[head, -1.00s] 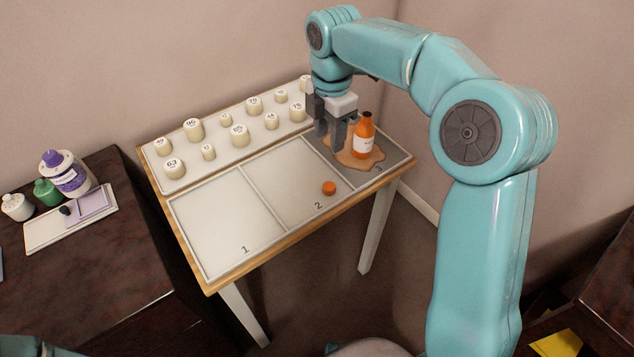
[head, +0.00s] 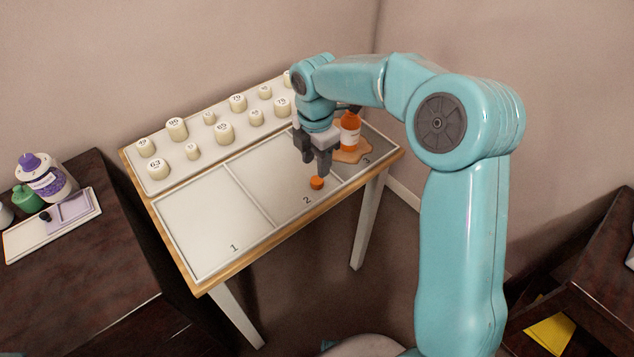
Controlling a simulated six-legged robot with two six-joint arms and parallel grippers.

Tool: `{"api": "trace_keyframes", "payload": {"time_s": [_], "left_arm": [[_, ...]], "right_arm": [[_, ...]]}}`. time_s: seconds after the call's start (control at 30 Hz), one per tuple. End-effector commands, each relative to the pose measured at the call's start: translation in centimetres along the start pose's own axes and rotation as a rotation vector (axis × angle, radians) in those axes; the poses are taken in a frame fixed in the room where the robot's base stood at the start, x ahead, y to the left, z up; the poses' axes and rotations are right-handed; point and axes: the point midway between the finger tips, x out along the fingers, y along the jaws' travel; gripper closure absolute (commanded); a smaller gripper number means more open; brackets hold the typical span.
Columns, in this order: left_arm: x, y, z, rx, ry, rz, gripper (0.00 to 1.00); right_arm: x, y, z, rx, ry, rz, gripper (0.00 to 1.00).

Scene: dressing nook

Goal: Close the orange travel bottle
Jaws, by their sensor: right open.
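The orange travel bottle (head: 350,131) with a white label stands upright in compartment 3 of the table tray (head: 192,235). My right arm partly covers its neck. A tan puddle (head: 352,154) spreads around its base. The small orange cap (head: 317,183) lies in compartment 2, apart from the bottle. My right gripper (head: 316,168) is open and empty, pointing down just above and behind the cap, to the left of the bottle. My left gripper is not in view.
Several numbered cream weights (head: 177,128) stand on a white board (head: 196,160) along the table's back edge. Compartment 1 is empty. A dark cabinet at left holds a purple-capped jar (head: 47,178), a green jar (head: 27,198) and a white tray (head: 40,238). Walls close in behind.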

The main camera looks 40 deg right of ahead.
Motion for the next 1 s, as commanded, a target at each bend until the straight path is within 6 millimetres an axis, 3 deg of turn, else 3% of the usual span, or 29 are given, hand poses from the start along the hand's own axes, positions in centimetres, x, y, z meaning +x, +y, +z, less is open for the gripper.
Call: {"api": "trace_keyframes", "payload": {"time_s": [0.43,0.73,1.0], "left_arm": [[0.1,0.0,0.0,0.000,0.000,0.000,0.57],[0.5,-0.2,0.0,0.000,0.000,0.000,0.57],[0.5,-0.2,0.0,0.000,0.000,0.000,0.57]], "right_arm": [[1.0,0.0,0.0,0.000,0.000,0.000,0.54],[5.2,-0.1,0.1,-0.001,0.000,-0.002,0.54],[6.0,-0.1,0.1,0.000,0.000,0.001,0.54]]}}
